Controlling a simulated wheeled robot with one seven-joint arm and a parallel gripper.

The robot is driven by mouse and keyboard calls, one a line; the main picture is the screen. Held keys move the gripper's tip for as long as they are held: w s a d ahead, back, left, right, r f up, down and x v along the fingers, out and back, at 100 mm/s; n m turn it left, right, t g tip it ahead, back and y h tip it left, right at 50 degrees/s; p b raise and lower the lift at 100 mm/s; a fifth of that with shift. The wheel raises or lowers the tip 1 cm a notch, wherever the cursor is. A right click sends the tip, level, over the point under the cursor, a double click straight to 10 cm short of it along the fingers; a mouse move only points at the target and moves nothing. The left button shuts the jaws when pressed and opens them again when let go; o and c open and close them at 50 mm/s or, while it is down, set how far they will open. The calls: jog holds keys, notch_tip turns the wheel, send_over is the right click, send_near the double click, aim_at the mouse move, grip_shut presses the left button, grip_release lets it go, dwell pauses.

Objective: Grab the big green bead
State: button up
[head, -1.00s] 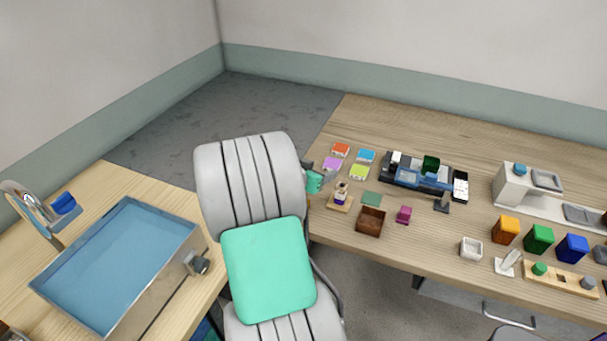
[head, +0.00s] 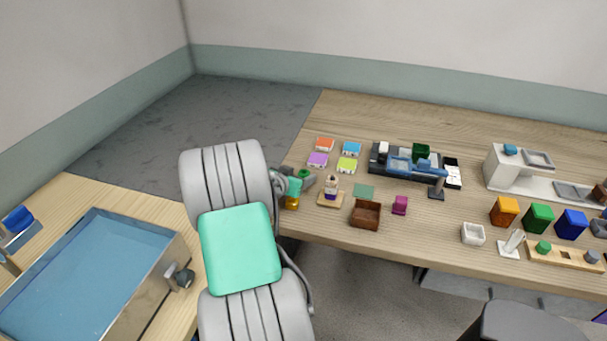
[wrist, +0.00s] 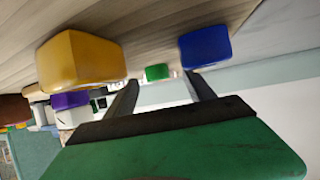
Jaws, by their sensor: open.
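A green bead (wrist: 157,72) lies on the table, beyond and between my fingertips in the wrist view. It also seems to show as a small green shape (head: 304,173) at the table's left edge in the head view. My gripper (wrist: 162,78) is open and empty, with its two dark fingers apart and a gap before the bead. In the head view my gripper (head: 307,180) is small and partly hidden by my grey arm. A large yellow bead (wrist: 82,60) sits left of the fingers and a blue bead (wrist: 205,47) right of them.
The wrist picture is upside down. A small stand with a purple and white stack (head: 331,188) is right of my gripper, with a brown open box (head: 366,214) nearby. Coloured cards (head: 318,159) lie behind. A blue-bottomed basin (head: 95,265) stands on the left table.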

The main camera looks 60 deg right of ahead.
jog(key=shift+x, duration=0.85)
jog(key=shift+s, duration=0.1)
grip_shut()
